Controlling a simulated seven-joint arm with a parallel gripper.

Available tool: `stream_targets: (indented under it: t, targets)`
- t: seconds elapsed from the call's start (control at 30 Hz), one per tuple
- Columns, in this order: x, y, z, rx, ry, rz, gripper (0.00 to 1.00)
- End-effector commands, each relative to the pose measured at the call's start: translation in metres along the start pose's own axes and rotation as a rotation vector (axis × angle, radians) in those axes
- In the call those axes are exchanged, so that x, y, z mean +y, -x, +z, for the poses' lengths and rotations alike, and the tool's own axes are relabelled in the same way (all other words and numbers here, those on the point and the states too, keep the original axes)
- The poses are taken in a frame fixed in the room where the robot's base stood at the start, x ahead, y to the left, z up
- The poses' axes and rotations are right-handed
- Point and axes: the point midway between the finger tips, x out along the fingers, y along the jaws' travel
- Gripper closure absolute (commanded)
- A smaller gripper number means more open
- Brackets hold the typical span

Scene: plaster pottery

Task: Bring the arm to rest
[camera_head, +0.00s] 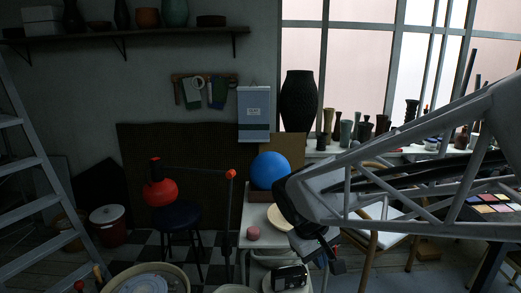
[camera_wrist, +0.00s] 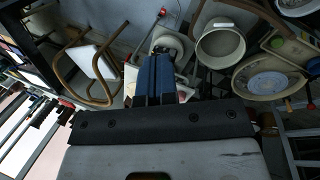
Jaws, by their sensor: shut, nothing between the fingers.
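My arm reaches in from the right in the head view, and my gripper (camera_head: 337,265) hangs at its end, in front of the right side of a small white table. In the wrist view my gripper (camera_wrist: 153,58) shows two blue-grey fingers side by side, closed together with nothing between them. The fingers point away over the floor and the furniture. The arm hides part of the table and the chair behind it.
The white table (camera_head: 247,233) carries a blue ball (camera_head: 270,170), a pink lump (camera_head: 253,233) and a pale plate (camera_head: 280,217). A wooden chair (camera_head: 365,240) stands behind my gripper. A ladder (camera_head: 35,160) stands left.

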Motion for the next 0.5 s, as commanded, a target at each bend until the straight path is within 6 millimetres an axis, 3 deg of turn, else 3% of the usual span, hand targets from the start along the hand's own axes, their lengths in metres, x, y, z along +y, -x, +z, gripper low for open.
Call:
stream_targets:
  t: [0.5]
  targets:
    - [0.007, 0.015, 0.098, 0.110, -0.289, -0.137, 1.00]
